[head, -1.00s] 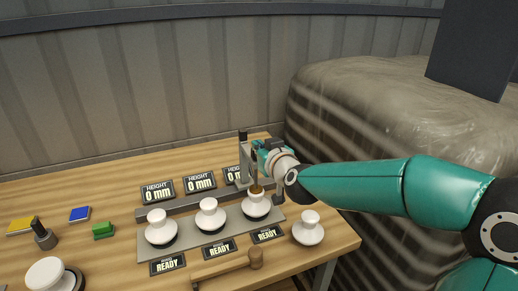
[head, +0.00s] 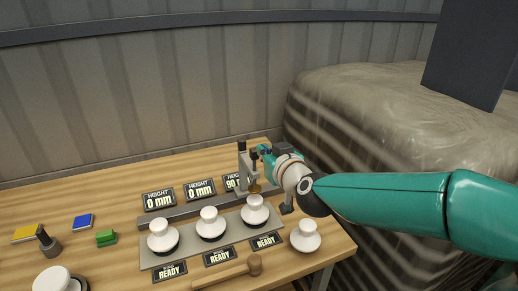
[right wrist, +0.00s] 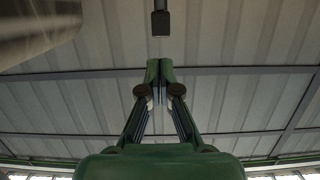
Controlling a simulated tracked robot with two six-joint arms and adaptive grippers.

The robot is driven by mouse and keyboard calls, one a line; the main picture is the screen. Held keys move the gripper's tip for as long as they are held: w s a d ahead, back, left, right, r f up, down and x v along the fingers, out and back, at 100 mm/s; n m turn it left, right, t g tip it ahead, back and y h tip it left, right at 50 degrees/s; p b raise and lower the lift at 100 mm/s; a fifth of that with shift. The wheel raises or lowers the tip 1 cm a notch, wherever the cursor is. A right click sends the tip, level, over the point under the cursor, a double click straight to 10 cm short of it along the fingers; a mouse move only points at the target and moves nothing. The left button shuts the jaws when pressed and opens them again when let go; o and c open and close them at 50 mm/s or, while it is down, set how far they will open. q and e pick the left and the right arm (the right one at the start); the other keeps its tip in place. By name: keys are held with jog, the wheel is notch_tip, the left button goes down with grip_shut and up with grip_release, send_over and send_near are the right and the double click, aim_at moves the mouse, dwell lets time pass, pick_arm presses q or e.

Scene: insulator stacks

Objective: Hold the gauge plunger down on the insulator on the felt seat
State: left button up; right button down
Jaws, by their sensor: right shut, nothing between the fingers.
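Three white insulators stand on a grey plate (head: 188,254) in the head view: left (head: 163,236), middle (head: 210,222) and right (head: 255,211). Dark rings show under them; I cannot tell which is felt. The gauge (head: 242,168) stands behind the right insulator. Its brass plunger tip (head: 254,188) is right over that insulator's top, and I cannot tell if they touch. My right gripper (head: 259,151) is at the top of the plunger, shut and empty. In the right wrist view its fingers (right wrist: 159,68) are together. My left gripper is out of view.
Height displays read 0 mm (head: 158,198), 0 mm (head: 199,190) and 90-something, partly hidden (head: 231,182). Labels at the front read READY. A mallet (head: 228,272) lies in front. A loose insulator (head: 306,237) stands at right. Coloured blocks (head: 82,221) lie left.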

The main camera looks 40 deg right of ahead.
jog(key=v, duration=0.5)
jog(key=shift+s+r+p, duration=0.15)
jog(key=shift+r+p, duration=0.05)
jog(key=shift+p, duration=0.15)
